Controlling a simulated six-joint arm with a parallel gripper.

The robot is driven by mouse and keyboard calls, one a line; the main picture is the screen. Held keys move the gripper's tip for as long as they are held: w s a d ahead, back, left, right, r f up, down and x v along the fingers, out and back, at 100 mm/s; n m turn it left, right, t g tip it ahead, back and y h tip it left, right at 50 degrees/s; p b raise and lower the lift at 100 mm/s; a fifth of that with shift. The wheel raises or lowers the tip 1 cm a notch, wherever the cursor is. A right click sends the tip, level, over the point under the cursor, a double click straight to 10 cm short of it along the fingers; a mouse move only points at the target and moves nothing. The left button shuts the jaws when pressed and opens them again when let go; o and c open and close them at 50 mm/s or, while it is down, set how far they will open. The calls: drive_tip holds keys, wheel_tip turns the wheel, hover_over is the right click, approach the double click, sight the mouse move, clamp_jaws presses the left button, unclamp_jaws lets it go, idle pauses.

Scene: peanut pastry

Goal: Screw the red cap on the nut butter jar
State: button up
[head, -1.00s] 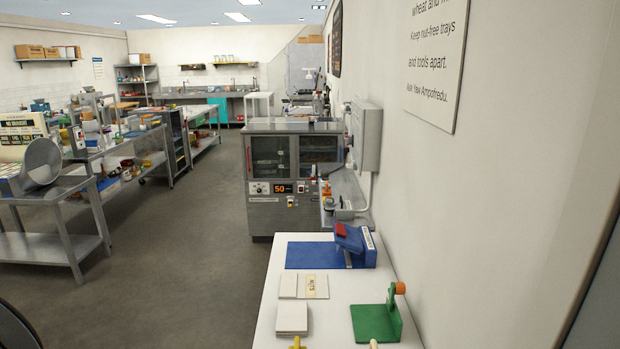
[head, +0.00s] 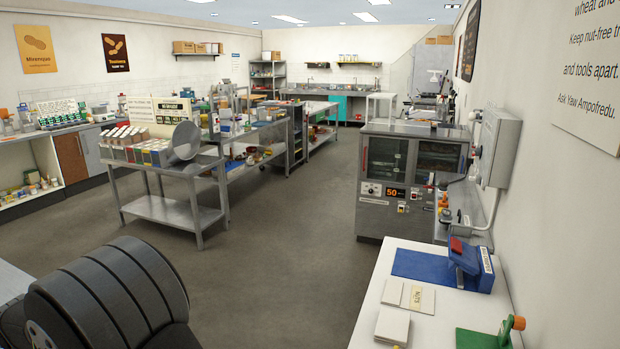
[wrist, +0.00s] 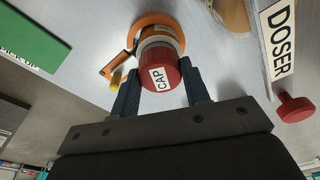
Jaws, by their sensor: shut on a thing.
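In the wrist view, the red cap (wrist: 161,77), marked CAP, sits between the two dark fingers of my gripper (wrist: 159,71), which is shut on it. Directly behind the cap I see the pale neck and orange-brown body of the jar (wrist: 160,31). The cap hides part of the neck, so I cannot tell if it is seated or just held against it. An orange ring-shaped holder (wrist: 137,33) with a side handle curves around the jar. The head view does not show the cap, jar or gripper.
In the wrist view, a panel marked DOSER (wrist: 281,38) and a red knob (wrist: 296,107) are at the right, and a green plate (wrist: 30,38) is at the left. In the head view, a white bench (head: 370,318) holds a blue stand (head: 472,268).

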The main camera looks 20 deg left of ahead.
drive_tip(key=shift+d+f, duration=0.2)
drive_tip(key=shift+f, duration=0.3)
drive_tip(key=shift+c, duration=0.6)
drive_tip(key=m, duration=0.6)
drive_tip(key=shift+s+h, duration=0.1)
drive_tip(key=shift+h, duration=0.2)
drive_tip(key=shift+f+t, duration=0.15)
drive_tip(key=shift+t, duration=0.15)
clamp_jaws()
drive_tip(key=m, duration=0.6)
drive_tip(key=shift+a+h, duration=0.1)
drive_tip(key=shift+h, duration=0.2)
drive_tip(key=o, duration=1.4)
unclamp_jaws()
drive_tip(key=shift+a, duration=0.1)
drive_tip(key=shift+r, duration=0.2)
